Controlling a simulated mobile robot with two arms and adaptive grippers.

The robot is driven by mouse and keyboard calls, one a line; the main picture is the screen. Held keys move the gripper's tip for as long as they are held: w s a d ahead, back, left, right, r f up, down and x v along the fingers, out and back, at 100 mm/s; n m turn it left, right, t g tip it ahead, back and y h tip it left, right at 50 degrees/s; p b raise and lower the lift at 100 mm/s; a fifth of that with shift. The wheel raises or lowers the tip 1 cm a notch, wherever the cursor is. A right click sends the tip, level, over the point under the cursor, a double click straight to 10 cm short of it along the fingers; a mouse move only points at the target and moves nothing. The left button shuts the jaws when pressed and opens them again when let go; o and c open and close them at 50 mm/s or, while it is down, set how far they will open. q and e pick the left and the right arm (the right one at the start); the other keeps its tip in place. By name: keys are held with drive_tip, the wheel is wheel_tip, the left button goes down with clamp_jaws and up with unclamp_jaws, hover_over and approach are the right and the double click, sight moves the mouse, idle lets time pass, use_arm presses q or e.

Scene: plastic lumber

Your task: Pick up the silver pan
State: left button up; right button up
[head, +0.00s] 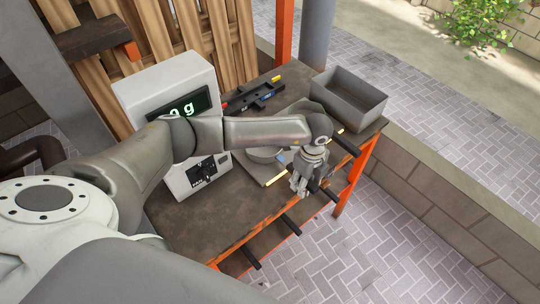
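A round, shallow silver pan (262,156) is on the worktable, mostly hidden behind my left forearm. Only part of its rim and side shows. My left arm reaches in from the left across the table. My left gripper (299,186) points down near the table's front right edge, to the right of and in front of the pan. Its fingers are small and overlap the edge in this view, so I cannot tell whether they are open or shut. Nothing is clearly seen in them. My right gripper is not in view.
An open grey metal bin (345,100) sits at the back right corner. A black tool (255,96) lies near the back edge. Black bars (290,224) stick out along the front edge.

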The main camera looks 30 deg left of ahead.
use_arm(q)
drive_tip(key=shift+f, duration=0.1)
clamp_jaws()
idle(0.3)
